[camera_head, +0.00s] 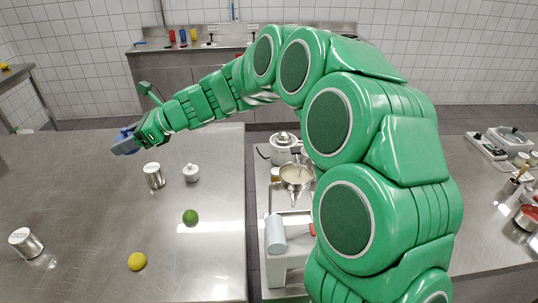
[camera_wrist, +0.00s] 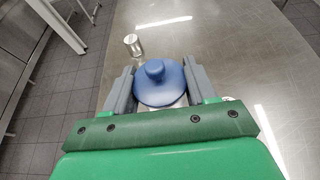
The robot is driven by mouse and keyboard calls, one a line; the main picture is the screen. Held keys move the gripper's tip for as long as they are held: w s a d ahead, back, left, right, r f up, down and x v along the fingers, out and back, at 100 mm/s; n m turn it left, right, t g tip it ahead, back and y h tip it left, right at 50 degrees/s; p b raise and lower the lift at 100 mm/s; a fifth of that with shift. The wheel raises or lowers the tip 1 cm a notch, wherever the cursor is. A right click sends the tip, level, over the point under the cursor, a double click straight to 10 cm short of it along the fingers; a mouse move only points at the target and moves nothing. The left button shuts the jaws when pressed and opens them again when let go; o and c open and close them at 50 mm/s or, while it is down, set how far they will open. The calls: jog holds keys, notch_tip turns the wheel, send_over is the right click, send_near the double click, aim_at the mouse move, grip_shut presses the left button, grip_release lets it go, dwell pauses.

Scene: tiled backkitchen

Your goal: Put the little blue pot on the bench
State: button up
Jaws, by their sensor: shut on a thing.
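The little blue pot (camera_wrist: 158,88) is between the two grey fingers of my gripper (camera_wrist: 158,75) in the wrist view. Its round lid and knob face the camera, and its lower body is hidden. In the head view my gripper (camera_head: 125,142) is at the far left end of my arm, over the steel bench (camera_head: 75,205), with blue showing at its tip. I cannot tell whether the pot touches the bench.
On the bench are a metal can (camera_head: 154,176), a white lidded jar (camera_head: 191,173), a green lime (camera_head: 190,217), a yellow lemon (camera_head: 137,261) and another can (camera_head: 26,243) at left. A can (camera_wrist: 132,45) also shows beyond the pot. The bench middle is mostly clear.

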jog(key=w+d+m+t+h, duration=0.1)
jog(key=w+d+m+t, duration=0.3)
jog(key=d, duration=1.3)
jog(key=w+d+m+t, duration=0.1)
jog(key=w+d, duration=0.5)
jog(key=d, duration=1)
jog(key=s+d+m+t+h, duration=0.1)
jog(key=s+d+t, duration=0.15)
jog(key=d, duration=0.85)
jog(key=s+d+m+t+h, duration=0.15)
jog(key=s+d, duration=0.25)
jog(key=d, duration=0.7)
jog(key=s+d+m+t, duration=0.15)
jog(key=s+d, duration=0.25)
jog(key=d, duration=0.7)
notch_tip(320, 180, down, 11)
jog(key=shift+g, duration=0.35)
jog(key=w+d+f, duration=0.1)
jog(key=w+f, duration=0.2)
jog(key=w, duration=0.1)
jog(key=w+d+f, duration=0.1)
jog(key=w+f, duration=0.2)
jog(key=w, duration=0.1)
jog(key=w+d+f, duration=0.2)
jog(key=w+f, duration=0.1)
jog(key=w, duration=0.2)
jog(key=shift+w+f, duration=0.4)
jog(key=shift+f, duration=1.6)
